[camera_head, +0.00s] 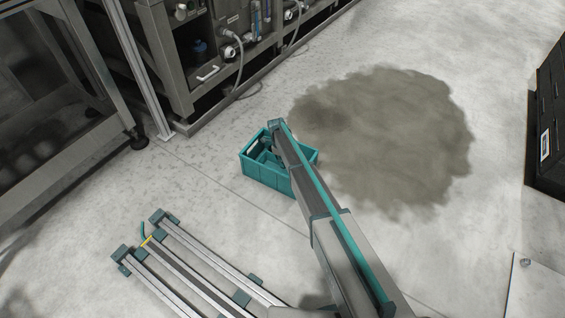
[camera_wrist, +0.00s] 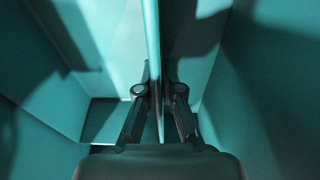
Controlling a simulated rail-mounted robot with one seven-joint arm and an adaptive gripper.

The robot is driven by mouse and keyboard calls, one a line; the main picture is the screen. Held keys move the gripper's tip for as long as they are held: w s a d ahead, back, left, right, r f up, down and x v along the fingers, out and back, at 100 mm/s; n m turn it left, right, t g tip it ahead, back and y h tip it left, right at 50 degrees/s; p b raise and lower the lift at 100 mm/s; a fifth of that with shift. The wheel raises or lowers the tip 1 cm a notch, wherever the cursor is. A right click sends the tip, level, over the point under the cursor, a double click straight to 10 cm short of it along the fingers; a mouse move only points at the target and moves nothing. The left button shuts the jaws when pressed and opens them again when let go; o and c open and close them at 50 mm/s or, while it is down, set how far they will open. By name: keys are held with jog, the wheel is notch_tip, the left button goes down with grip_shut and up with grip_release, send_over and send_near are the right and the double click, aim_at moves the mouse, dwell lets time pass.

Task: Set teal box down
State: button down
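The teal box (camera_head: 262,174) is an open-topped crate in the middle of the head view, upright, with my arm reaching into it from above. Its teal inner walls fill the wrist view (camera_wrist: 265,95). A thin upright teal divider (camera_wrist: 152,40) runs down the middle of that view. My gripper (camera_wrist: 160,88) has one dark finger on each side of this divider, closed on it. In the head view my gripper is partly hidden by the arm and box walls. I cannot tell clearly whether the box's underside touches the floor.
A dark wet patch (camera_head: 400,140) spreads over the pale floor right of the box. Metal machinery with hoses (camera_head: 230,50) stands at upper left. A black cabinet (camera_head: 550,120) is at the right edge. Grey rails with teal end caps (camera_head: 205,262) lie at lower left.

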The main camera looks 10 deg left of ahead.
jog(key=c, duration=1.3)
grip_release()
jog(key=shift+f, duration=0.1)
jog(key=r+p, duration=0.1)
jog(key=r, duration=0.3)
jog(key=a+r+p, duration=0.1)
jog(key=r, duration=0.3)
jog(key=w+r+p, duration=0.1)
jog(key=r+p, duration=0.1)
jog(key=r, duration=0.2)
jog(key=shift+a+r, duration=0.1)
jog(key=shift+a, duration=0.2)
jog(key=shift+s+d, duration=0.1)
